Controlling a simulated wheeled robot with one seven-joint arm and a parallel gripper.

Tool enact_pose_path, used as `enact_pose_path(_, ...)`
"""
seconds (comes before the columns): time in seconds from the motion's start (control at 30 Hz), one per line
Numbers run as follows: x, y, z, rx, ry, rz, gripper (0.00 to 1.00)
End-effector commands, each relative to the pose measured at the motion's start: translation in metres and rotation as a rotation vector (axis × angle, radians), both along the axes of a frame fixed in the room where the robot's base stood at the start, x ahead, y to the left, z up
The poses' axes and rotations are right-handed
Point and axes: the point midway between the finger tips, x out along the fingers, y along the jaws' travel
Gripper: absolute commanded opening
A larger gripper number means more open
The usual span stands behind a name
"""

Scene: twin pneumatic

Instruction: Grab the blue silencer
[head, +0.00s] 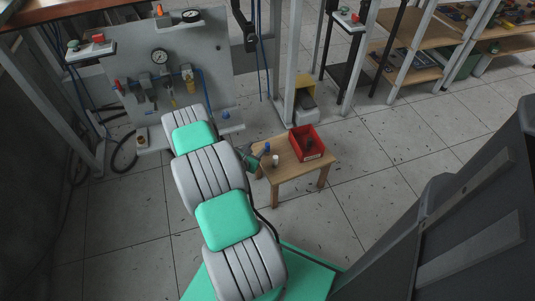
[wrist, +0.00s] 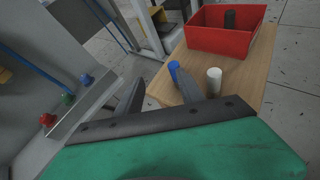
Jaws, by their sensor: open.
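A small blue cylinder, which looks like the blue silencer (head: 267,147), stands upright on the low wooden table (head: 294,172), left of a white cylinder (head: 275,159). In the wrist view the blue silencer (wrist: 174,69) shows at the tip of my right finger, which partly covers its lower part. My gripper (wrist: 158,80) is open with nothing between its fingers. In the head view my gripper (head: 254,157) is close to the table's left edge, beside the silencer. I cannot tell whether a finger touches it.
A red bin (head: 307,145) with a dark cylinder inside stands behind the silencer on the table. The white cylinder (wrist: 214,80) is close to my right finger. A grey panel at left carries red (wrist: 47,119), green (wrist: 67,99) and blue (wrist: 85,79) fittings. Open floor lies right of the table.

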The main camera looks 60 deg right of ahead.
Motion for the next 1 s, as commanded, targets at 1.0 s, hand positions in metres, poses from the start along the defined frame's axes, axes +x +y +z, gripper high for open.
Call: enact_pose_path(1.0,-0.022,-0.072,-0.058,-0.042,0.131,0.073,0.34)
